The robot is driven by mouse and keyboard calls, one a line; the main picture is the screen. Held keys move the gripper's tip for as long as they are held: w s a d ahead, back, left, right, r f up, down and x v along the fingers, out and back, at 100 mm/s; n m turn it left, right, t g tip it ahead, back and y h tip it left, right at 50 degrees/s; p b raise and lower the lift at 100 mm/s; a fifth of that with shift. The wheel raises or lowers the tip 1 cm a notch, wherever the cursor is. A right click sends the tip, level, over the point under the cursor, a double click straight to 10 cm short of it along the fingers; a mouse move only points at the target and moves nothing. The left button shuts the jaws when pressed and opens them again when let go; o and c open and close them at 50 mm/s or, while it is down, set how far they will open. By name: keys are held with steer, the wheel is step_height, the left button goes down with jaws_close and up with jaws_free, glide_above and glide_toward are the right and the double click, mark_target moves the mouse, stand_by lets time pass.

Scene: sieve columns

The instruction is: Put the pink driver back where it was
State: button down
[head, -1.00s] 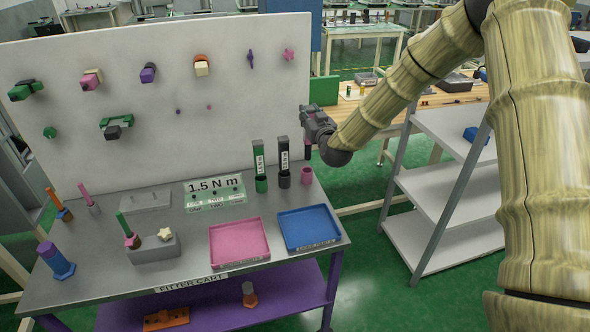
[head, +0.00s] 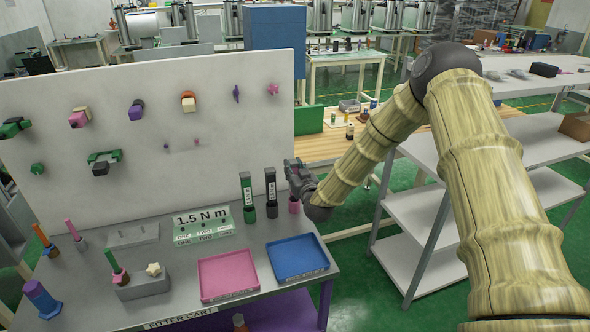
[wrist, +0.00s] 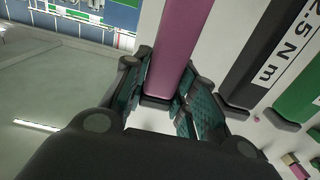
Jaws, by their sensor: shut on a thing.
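My gripper (head: 298,178) is shut on the pink driver, whose long magenta body (wrist: 180,40) stands between the finger pads in the wrist view. In the head view the driver is mostly hidden by my gripper. A short pink holder (head: 294,206) stands on the cart's right back corner, just under my gripper. I cannot tell whether the driver's lower end is inside it. To its left stand a black driver (head: 271,190) and a green driver (head: 247,195), both upright. The wrist view also shows the black one (wrist: 265,60), labelled 2.5 N m, close beside the held driver.
A pink tray (head: 228,292) and a blue tray (head: 298,277) lie at the cart's front right. A 1.5 N m sign (head: 202,226) stands left of the drivers. The white pegboard (head: 215,90) rises behind. A grey shelf rack (head: 440,200) stands to the right.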

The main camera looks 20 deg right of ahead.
steer(key=shift+s+d+f, duration=0.1)
steer(key=shift+d+f, duration=0.1)
steer(key=shift+f, duration=0.15)
steer(key=shift+a, duration=0.1)
steer(key=shift+f, duration=0.25)
steer(key=c, duration=1.1)
jaws_free()
steer(key=shift+c, duration=0.2)
steer(key=shift+r, duration=0.2)
steer(key=s+b, duration=0.3)
steer(key=s, duration=0.9)
steer(key=shift+d, duration=0.25)
